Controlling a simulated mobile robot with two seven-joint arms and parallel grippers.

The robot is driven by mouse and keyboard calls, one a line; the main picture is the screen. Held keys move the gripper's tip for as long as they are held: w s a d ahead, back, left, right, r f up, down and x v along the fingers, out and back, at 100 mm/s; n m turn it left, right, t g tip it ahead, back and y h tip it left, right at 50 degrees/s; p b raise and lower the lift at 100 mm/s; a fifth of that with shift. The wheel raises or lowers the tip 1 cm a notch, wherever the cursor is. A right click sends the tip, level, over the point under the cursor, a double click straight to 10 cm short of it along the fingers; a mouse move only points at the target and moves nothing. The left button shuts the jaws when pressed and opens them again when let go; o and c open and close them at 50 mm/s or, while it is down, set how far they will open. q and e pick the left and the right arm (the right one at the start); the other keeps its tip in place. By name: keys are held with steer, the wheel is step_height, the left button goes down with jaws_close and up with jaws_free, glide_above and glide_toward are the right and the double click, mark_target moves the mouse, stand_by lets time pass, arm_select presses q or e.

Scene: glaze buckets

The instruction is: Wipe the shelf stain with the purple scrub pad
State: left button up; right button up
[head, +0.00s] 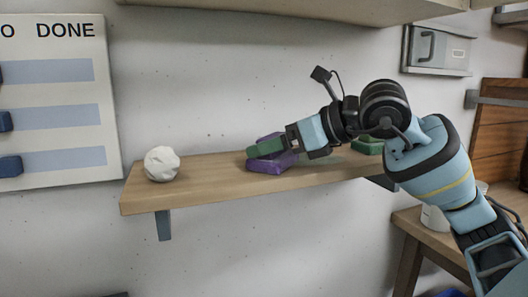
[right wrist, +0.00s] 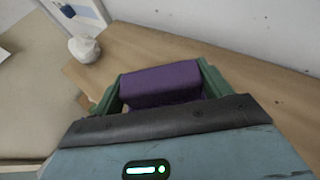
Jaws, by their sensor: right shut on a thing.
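The purple scrub pad (head: 272,162) is at the middle of the wooden wall shelf (head: 215,181). My right gripper (head: 265,149) is shut on it, with green fingers on either side. In the right wrist view the pad (right wrist: 162,84) fills the space between the fingertips (right wrist: 160,88). The pad is low at the shelf's surface, but I cannot tell if it touches the board. No stain can be made out on the visible part of the shelf; the gripper and pad cover some of it. My left gripper is not in view.
A crumpled white ball (head: 162,164) sits at the shelf's left end; it also shows in the right wrist view (right wrist: 84,49). A green object (head: 367,146) is on the shelf behind my right wrist. An upper shelf (head: 300,10) hangs above. The board between ball and pad is clear.

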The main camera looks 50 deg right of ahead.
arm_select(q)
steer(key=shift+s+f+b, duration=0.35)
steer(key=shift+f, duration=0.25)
arm_select(e)
steer(key=shift+s+d+f, duration=0.1)
steer(key=shift+s+d, duration=0.25)
steer(key=shift+d, duration=0.25)
steer(key=shift+s+d+b, duration=0.3)
steer(key=shift+d+b, duration=0.4)
steer(key=shift+s+d+b, duration=0.45)
steer(key=shift+d, duration=0.3)
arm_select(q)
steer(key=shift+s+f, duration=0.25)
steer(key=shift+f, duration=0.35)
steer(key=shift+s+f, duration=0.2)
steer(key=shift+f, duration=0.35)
arm_select(e)
steer(key=shift+s+d, duration=0.1)
steer(key=shift+d, duration=0.05)
